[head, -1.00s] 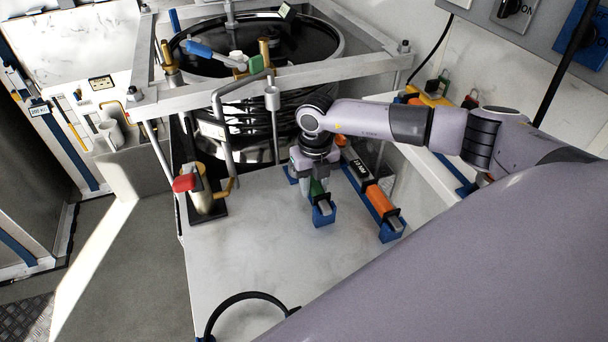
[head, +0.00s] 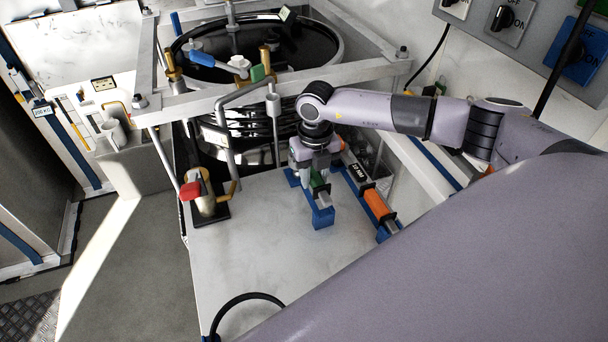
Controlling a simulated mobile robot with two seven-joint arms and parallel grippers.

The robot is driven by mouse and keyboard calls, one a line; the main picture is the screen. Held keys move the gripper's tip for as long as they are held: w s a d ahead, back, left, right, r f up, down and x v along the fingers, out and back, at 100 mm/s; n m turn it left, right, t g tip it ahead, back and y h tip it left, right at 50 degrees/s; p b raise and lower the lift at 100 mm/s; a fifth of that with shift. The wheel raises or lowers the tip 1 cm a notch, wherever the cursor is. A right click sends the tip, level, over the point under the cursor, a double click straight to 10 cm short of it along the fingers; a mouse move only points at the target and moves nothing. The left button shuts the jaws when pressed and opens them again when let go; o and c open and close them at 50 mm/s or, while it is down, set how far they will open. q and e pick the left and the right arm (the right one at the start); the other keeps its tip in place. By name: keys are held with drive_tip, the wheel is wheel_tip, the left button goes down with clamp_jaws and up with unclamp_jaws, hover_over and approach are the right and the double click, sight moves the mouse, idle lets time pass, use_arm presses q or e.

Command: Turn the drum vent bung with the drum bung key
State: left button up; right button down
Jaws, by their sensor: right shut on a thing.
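My right gripper (head: 318,176) is shut on a green-handled tool (head: 323,199) with a grey metal end, which I take to be the drum bung key. The tool is just above or in its blue cradle (head: 322,219) on the white bench; the gripper hides most of it, so I cannot tell whether it is clear. The black drum (head: 300,42) stands in a metal frame behind the bench. Small fittings show on its lid, but I cannot tell which is the vent bung. My left gripper is not in view.
An orange and black tool (head: 374,200) lies in a blue cradle right of the gripper. A bent grey pipe (head: 221,125) and frame bar (head: 300,80) stand between bench and drum lid.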

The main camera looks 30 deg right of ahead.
sight(314, 173)
drive_tip(key=shift+r+p, duration=1)
drive_tip(key=shift+r, duration=0.9)
